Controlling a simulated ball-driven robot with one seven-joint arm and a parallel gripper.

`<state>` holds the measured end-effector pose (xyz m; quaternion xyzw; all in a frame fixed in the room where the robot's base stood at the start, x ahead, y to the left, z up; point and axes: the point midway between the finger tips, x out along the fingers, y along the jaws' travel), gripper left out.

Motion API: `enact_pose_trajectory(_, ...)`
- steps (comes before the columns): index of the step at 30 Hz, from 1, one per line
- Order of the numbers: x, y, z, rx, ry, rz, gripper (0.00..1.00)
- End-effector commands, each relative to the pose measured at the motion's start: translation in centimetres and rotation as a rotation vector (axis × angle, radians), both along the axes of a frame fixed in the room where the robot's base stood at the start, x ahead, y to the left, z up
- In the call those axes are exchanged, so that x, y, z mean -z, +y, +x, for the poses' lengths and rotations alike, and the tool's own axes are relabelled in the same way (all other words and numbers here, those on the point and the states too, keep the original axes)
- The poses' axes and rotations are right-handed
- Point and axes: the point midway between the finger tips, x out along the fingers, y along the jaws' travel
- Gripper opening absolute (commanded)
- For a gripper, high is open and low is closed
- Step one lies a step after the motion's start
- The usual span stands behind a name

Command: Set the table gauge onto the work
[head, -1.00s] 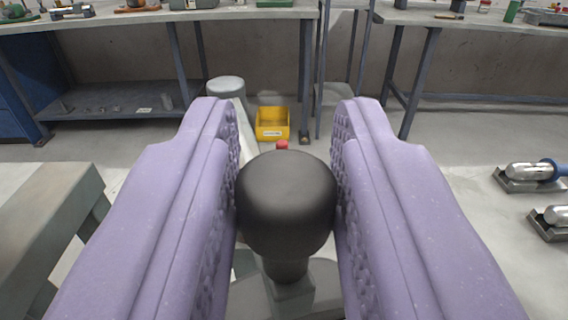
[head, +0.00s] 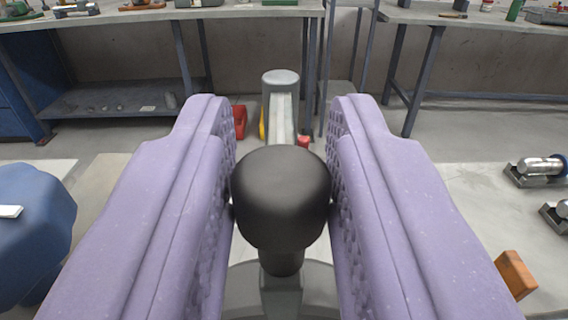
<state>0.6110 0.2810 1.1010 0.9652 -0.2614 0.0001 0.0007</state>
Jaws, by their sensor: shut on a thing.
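My gripper (head: 283,140) has two lilac padded fingers, one on each side of a black rounded knob (head: 281,195). It is shut on the knob, with the fingers touching its sides. The knob stands on a short dark stem above a grey rounded base (head: 240,290), partly hidden by the fingers. Beyond the knob, a pale rail (head: 281,118) leads to a grey round-topped part (head: 280,77). A small red piece (head: 303,142) shows just behind the knob. I cannot tell which of these parts is the table gauge or the work.
A blue rounded object (head: 35,230) stands at the left. A red bin (head: 240,121) and a mostly hidden yellow one (head: 262,125) lie beyond. An orange-brown block (head: 515,274) and metal cylinders (head: 540,168) are at the right. Workbenches (head: 150,18) line the back wall.

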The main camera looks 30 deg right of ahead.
Motion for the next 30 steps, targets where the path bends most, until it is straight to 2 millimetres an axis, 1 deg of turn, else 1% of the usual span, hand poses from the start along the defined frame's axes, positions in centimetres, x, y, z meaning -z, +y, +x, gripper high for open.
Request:
enact_pose_trajectory(1, -0.5, -0.2, 0.3, 0.001, -0.011, 0.002, 0.00)
enact_pose_trajectory(3, -0.5, -0.2, 0.4, 0.001, -0.013, 0.002, 0.00)
enact_pose_trajectory(4, -0.5, -0.2, 0.4, 0.001, -0.013, 0.002, 0.35)
enact_pose_trajectory(6, -0.5, -0.2, 0.3, 0.001, -0.012, 0.002, 0.50)
enact_pose_trajectory(14, -0.3, 0.0, 0.1, 0.000, -0.007, 0.002, 0.50)
enact_pose_trajectory(17, -0.3, 0.3, -0.4, -0.002, -0.005, 0.001, 0.50)
enact_pose_trajectory(20, -0.4, 1.2, -1.8, -0.003, -0.006, 0.002, 0.50)
enact_pose_trajectory(24, -0.4, 2.6, -4.1, -0.002, -0.006, 0.001, 0.50)
enact_pose_trajectory(27, -0.4, 3.3, -5.4, -0.001, -0.008, 0.001, 0.50)
enact_pose_trajectory(30, -0.3, 3.7, -6.1, 0.001, -0.008, 0.001, 0.50)
